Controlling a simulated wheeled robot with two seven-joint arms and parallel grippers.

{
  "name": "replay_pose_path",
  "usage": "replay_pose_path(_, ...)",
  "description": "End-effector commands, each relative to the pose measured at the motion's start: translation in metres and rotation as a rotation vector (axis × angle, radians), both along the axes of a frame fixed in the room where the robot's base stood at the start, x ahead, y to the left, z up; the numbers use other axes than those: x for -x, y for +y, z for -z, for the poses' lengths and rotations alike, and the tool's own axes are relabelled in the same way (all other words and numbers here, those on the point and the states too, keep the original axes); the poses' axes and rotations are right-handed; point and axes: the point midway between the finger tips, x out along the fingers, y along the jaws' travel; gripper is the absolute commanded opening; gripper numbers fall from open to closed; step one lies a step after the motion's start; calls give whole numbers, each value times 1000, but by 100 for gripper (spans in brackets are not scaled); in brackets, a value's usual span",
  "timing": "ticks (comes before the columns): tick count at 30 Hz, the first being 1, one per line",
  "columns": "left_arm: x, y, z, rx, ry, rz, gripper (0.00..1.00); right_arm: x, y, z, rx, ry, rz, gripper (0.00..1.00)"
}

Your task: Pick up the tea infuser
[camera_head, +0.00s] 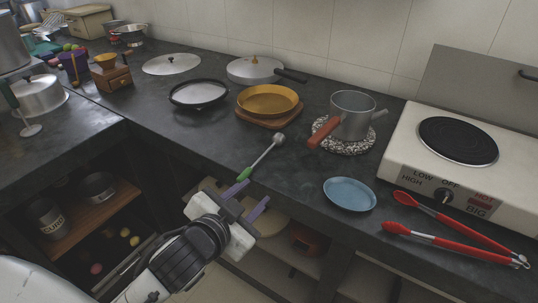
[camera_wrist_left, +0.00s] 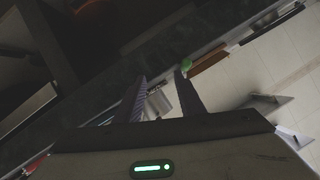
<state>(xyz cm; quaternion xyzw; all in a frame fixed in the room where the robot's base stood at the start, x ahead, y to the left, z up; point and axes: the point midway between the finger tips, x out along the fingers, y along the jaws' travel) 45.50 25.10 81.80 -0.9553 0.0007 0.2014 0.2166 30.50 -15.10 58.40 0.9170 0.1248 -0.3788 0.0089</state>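The tea infuser (camera_head: 262,157) lies on the dark counter near its front edge in the head view. It has a small round metal head, a thin shaft and a green handle end pointing toward my gripper. My left gripper (camera_head: 247,198) is open, its two purple-grey fingers apart, just in front of the counter edge. One fingertip is close to the green handle; I cannot tell whether they touch. In the left wrist view, the green end (camera_wrist_left: 186,64) shows just past the right-hand fingertip of the open gripper (camera_wrist_left: 160,83). Nothing is between the fingers. My right gripper is not in view.
A blue plate (camera_head: 349,194), red tongs (camera_head: 455,222) and a saucepan (camera_head: 351,113) on a speckled trivet are to the right. A hot plate (camera_head: 458,140) fills the right. Open shelves (camera_head: 75,228) lie below.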

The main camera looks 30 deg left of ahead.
Motion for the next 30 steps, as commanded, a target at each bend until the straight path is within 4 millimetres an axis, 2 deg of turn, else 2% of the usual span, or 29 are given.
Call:
replay_pose_path(1, -14, 0, -26, -38, -91, 22, 36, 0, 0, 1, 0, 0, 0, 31)
replay_pose_path(3, -30, -4, -65, -93, -224, 63, 36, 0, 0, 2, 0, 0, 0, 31)
replay_pose_path(5, -41, -12, -100, -144, -348, 110, 36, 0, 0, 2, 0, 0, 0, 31)
replay_pose_path(8, -51, -35, -160, -249, -566, 223, 36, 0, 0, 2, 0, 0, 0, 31)
replay_pose_path(9, -52, -48, -185, -302, -660, 283, 36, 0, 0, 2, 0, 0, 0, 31)
replay_pose_path(11, -47, -73, -220, -397, -808, 397, 36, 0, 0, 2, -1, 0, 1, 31)
replay_pose_path(12, -39, -92, -240, -471, -905, 490, 36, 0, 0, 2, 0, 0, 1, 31)
replay_pose_path(15, -13, -142, -263, -690, -1102, 765, 36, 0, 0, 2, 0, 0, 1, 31)
replay_pose_path(17, 4, -165, -258, -837, -1169, 945, 36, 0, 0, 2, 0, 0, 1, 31)
replay_pose_path(19, 18, -179, -237, -1023, -1190, 1162, 36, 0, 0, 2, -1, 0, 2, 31)
replay_pose_path(20, 22, -180, -224, -1104, -1178, 1257, 36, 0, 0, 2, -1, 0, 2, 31)
replay_pose_path(22, 25, -169, -190, -1297, -1092, 1468, 36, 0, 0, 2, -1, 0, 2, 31)
replay_pose_path(23, 24, -158, -175, -1377, -1034, 1553, 36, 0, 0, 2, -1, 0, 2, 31)
replay_pose_path(25, 17, -122, -145, -1545, -853, 1722, 36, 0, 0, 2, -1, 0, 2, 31)
replay_pose_path(27, 9, -77, -124, -1678, -633, 1846, 36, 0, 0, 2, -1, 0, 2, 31)
replay_pose_path(30, 3, -11, -112, -1797, -321, 1945, 36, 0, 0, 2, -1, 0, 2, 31)
